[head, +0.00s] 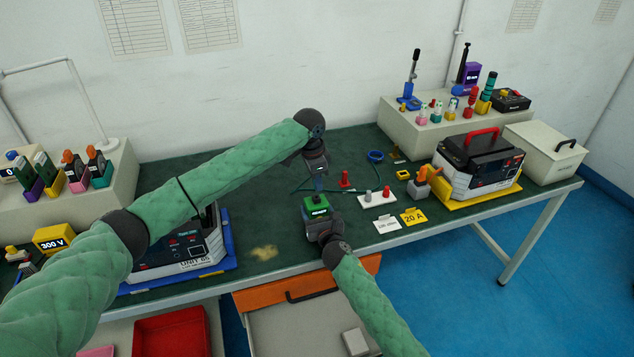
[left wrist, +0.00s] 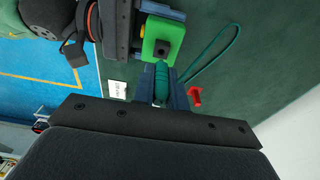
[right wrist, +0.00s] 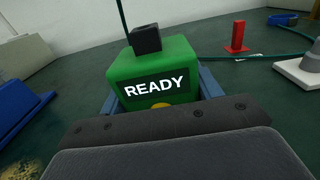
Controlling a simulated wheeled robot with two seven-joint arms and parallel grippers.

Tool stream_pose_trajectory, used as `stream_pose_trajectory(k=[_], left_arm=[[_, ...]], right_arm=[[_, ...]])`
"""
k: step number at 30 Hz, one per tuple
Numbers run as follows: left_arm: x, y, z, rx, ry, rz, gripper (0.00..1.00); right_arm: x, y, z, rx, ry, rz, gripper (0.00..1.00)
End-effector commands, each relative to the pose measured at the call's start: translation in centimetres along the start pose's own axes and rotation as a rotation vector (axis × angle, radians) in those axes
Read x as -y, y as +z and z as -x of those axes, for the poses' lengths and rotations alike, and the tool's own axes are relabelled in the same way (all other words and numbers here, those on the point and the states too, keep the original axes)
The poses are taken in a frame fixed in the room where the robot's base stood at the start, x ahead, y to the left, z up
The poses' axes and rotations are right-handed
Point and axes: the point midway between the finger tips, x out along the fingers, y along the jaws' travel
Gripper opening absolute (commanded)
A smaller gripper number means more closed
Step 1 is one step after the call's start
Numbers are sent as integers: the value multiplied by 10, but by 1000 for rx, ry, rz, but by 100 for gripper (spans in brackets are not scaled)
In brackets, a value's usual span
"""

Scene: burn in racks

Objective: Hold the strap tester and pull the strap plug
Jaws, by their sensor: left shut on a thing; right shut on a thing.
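The strap tester (head: 317,207) is a green box with a black block on top. Its screen reads READY in the right wrist view (right wrist: 155,85). My right gripper (head: 318,228) is shut on its sides, holding it above the bench's front part. My left gripper (head: 318,178) is just beyond and above the tester. It is shut on the teal strap plug (left wrist: 162,78), whose cord (left wrist: 212,60) loops away. In the left wrist view the plug's end lies close to the tester (left wrist: 160,40). In the right wrist view no plug shows in the black block (right wrist: 146,39).
Black units stand left and right (head: 478,160).

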Motion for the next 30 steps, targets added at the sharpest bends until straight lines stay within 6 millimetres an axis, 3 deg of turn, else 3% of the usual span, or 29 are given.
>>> stream_pose_trajectory(k=[9,10,14,24,30], left_arm=[[0,0,0,0,0,0,0],[0,0,0,0,0,0,0],[0,0,0,0,0,0,0],[0,0,0,0,0,0,0],[0,0,0,0,0,0,0]], right_arm=[[0,0,0,0,0,0,35],[0,0,0,0,0,0,65],[0,0,0,0,0,0,89],[0,0,3,0,0,0,89],[1,-1,26,-1,0,1,89]])
